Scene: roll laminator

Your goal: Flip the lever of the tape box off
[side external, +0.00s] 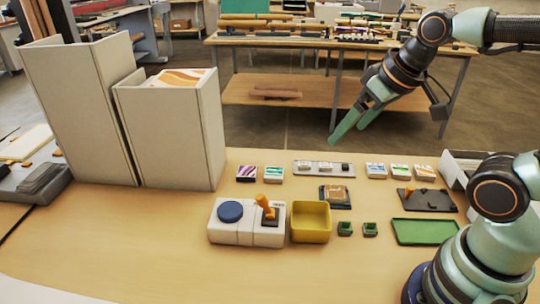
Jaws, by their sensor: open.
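A white box (230,235) that looks like the tape box stands on the front part of the table. It has a round blue disc on its left top and an orange lever (265,206) on a dark plate at its right. The lever's top leans slightly to the left. My gripper (347,131) is open and empty, high above the table towards the back. Its green fingers point down and left, to the upper right of the lever and well apart from it.
A yellow open bin (311,222) stands right beside the white box. Small green blocks (345,229), a green tray (425,231) and a dark plate (440,200) lie further right. Tall grey bins (180,135) stand at left. The front of the table is clear.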

